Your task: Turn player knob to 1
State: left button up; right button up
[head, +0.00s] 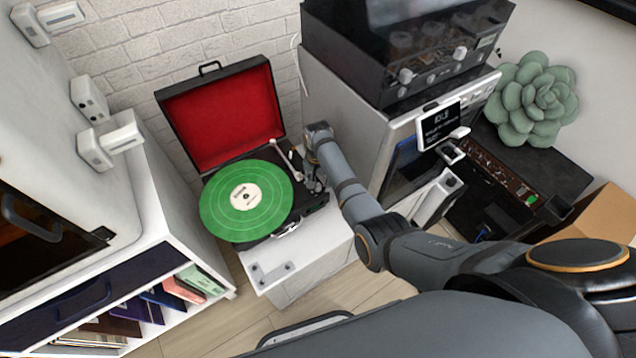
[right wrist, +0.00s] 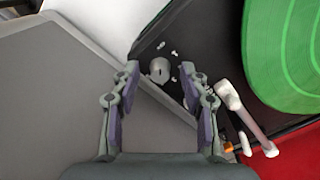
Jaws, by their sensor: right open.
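The record player (head: 282,216) stands open on a white cabinet, with a red-lined lid (head: 222,118) and a green record (head: 245,203) on it. In the right wrist view the small grey player knob (right wrist: 160,69) sits on the black deck (right wrist: 198,40) near its corner. Small white marks ring it, too small to read; a dark line shows on its top. My right gripper (head: 318,184) is over the deck's right side, hiding the knob in the head view. Its open fingers (right wrist: 159,76) appear on either side of the knob, without visible contact. My left gripper is out of view.
The white tonearm (right wrist: 243,112) lies close to my right finger in the right wrist view. A tall cabinet (head: 340,95) with a dark machine on top stands right of the player. A white shelf unit (head: 150,190) is at the left.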

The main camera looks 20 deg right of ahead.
grip_shut()
